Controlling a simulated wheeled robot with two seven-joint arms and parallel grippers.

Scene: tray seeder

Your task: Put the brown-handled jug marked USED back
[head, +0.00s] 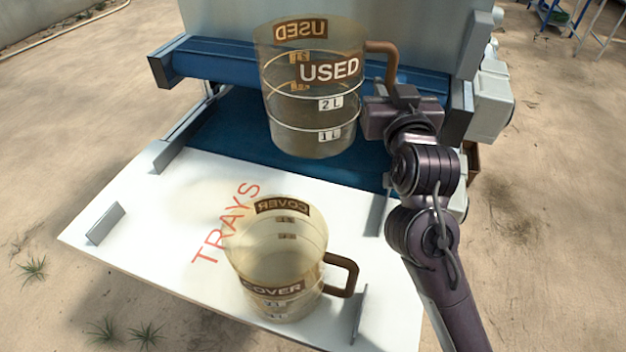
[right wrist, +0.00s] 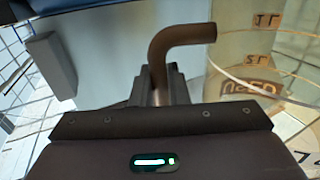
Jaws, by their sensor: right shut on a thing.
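The clear jug marked USED (head: 300,105) has a brown handle (head: 384,52) and measure labels 1 L and 2 L. It is held upright in front of the blue machine. My right gripper (head: 392,98) is shut on its handle, which also shows between the jaws in the right wrist view (right wrist: 180,40). The jug's wall (right wrist: 245,60) is at the right there. A second brown-handled jug, marked COVER (head: 275,255), stands on the white TRAYS board (head: 150,210). My left gripper is not in view.
The blue machine (head: 220,60) with a grey panel (head: 215,18) stands behind the held jug. Upright metal guides (head: 105,223) stand on the white board's sides. The board's left part is clear. Sandy ground lies around.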

